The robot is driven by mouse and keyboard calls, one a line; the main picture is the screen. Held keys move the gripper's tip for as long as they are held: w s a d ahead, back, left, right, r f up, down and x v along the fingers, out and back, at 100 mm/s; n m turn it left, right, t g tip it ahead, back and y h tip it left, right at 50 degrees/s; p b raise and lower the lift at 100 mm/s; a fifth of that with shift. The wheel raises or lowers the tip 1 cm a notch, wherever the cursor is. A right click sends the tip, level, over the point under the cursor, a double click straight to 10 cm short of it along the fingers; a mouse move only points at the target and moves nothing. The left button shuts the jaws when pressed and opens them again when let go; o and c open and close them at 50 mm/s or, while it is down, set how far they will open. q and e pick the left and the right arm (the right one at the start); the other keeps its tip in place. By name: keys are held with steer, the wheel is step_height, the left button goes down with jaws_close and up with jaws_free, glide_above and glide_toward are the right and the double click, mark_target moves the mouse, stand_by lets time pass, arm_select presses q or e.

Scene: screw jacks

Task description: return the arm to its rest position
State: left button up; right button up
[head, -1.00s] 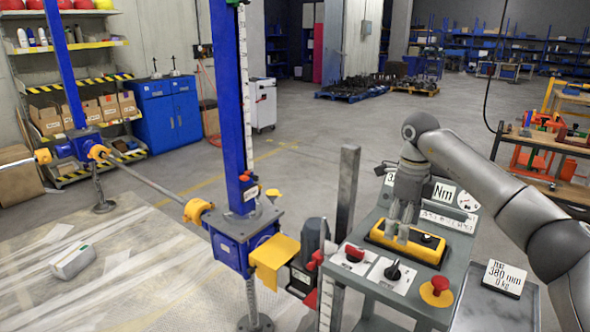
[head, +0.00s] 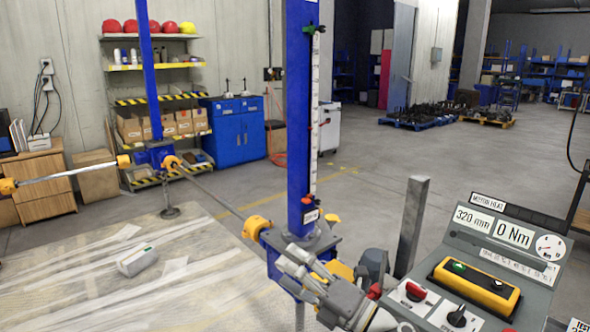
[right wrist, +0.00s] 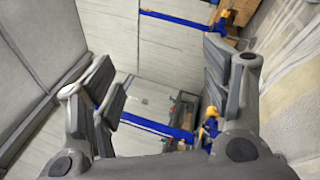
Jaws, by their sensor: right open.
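My right gripper (head: 312,272) is in front of the near screw jack (head: 301,140) in the head view, to the left of the control console. Its fingers are spread and hold nothing. In the right wrist view the open fingers (right wrist: 155,95) frame the blue jack columns and the wall, with empty space between them. The gripper covers part of the jack's gearbox and yellow guard. My left gripper is not in either view.
The control console (head: 540,283) stands at right with a yellow pendant (head: 476,285), knobs and readouts of 320 mm and 0 Nm. A grey post (head: 411,225) stands beside it. A white-grey object (head: 137,260) lies on the sheeted floor. Open floor lies behind.

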steer(key=s+d+f+m+t+h, duration=0.25)
steer(key=d+f+m+h, duration=0.5)
steer(key=m, duration=0.45)
steer(key=s+d+f+m+t+h, duration=0.25)
steer(key=d+f+m+h, duration=0.35)
steer(key=d+m+h, duration=0.45)
steer(key=s+d+f+m+g, duration=0.1)
steer(key=s+f+m+g, duration=0.3)
steer(key=s, duration=0.5)
steer(key=s+d+f+m+g+y, duration=0.1)
steer(key=s+f+m+g, duration=0.1)
steer(key=s+f+g, duration=0.6)
steer(key=s+d+f+m+g, duration=0.1)
steer(key=s+f+m, duration=0.25)
steer(key=s, duration=0.75)
step_height(320, 180, down, 28)
steer(key=s+g, duration=0.1)
steer(key=s, duration=0.1)
steer(key=s+d+f+g, duration=0.1)
steer(key=s+d+f, duration=0.1)
steer(key=s+f, duration=1.2)
steer(key=shift+s+d+f+n+g, duration=0.3)
steer(key=shift+s+d, duration=0.1)
steer(key=shift+s, duration=0.55)
